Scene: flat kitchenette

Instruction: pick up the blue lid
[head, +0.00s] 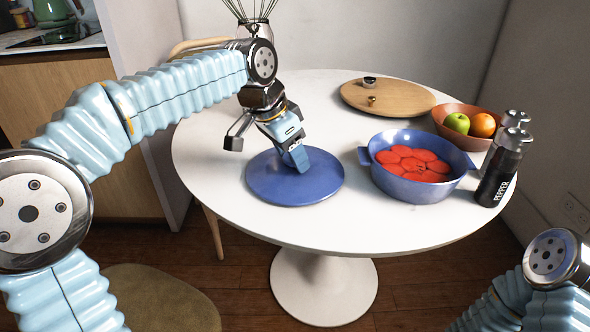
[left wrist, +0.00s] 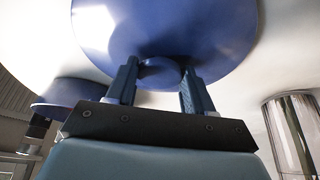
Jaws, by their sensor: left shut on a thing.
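The blue lid (head: 270,181) is a round disc at the left front of the white table (head: 345,232). My left gripper (head: 299,162) comes down on it from above. In the left wrist view, the two fingers (left wrist: 160,84) stand on either side of the round knob (left wrist: 160,70) at the lid's (left wrist: 205,35) middle and are shut on it. The lid looks flat; I cannot tell whether it touches the table. The blue pot (head: 388,187), holding red slices (head: 415,163), stands uncovered to the right of the lid. My right gripper is out of view.
A pepper grinder (head: 499,175) stands right of the pot, with another shaker behind it. A bowl (head: 452,113) with an apple and an orange and a round wooden board (head: 388,98) are behind. A vase (head: 256,28) stands at the back left. The table's front edge is clear.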

